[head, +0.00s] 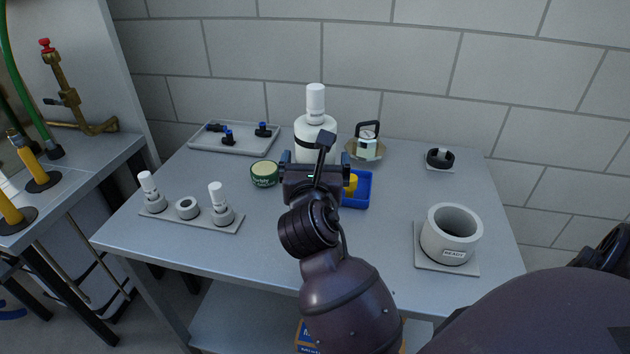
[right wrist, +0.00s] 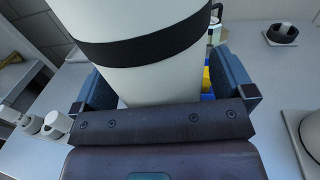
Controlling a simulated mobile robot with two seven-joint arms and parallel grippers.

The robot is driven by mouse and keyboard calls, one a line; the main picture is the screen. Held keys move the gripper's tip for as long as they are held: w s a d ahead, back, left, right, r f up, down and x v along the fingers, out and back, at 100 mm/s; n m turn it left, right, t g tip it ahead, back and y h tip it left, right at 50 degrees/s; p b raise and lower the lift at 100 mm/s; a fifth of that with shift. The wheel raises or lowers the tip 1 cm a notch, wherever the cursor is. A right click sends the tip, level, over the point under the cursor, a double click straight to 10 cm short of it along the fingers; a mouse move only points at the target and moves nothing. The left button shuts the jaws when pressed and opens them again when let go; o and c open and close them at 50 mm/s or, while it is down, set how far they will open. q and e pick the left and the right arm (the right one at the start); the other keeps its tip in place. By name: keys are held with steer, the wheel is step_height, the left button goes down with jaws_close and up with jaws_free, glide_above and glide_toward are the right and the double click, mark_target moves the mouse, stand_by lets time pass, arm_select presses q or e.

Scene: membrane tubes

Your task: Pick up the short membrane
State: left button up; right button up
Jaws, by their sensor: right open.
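A white bottle-shaped vessel (head: 316,128) with a narrow neck and a black band stands upright at the back middle of the table. My right gripper (head: 314,166) is open in front of it. In the right wrist view the white vessel (right wrist: 145,75) fills the space between the two fingers of the right gripper (right wrist: 165,95); I cannot tell whether they touch it. A grey rack (head: 195,219) at the left front holds two white capped tubes, left (head: 149,186) and right (head: 219,200), with a white ring (head: 187,207) between them. No label marks a short membrane. My left gripper is not in view.
A grey tray (head: 233,147) with black and blue fittings lies at the back left. A green tin (head: 264,174) and blue bin (head: 361,190) flank my gripper.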

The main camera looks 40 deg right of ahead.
steer(key=shift+c, duration=0.2)
steer(key=c, duration=1.2)
steer(key=shift+r, duration=0.1)
steer(key=c, duration=0.4)
steer(key=shift+r, duration=0.1)
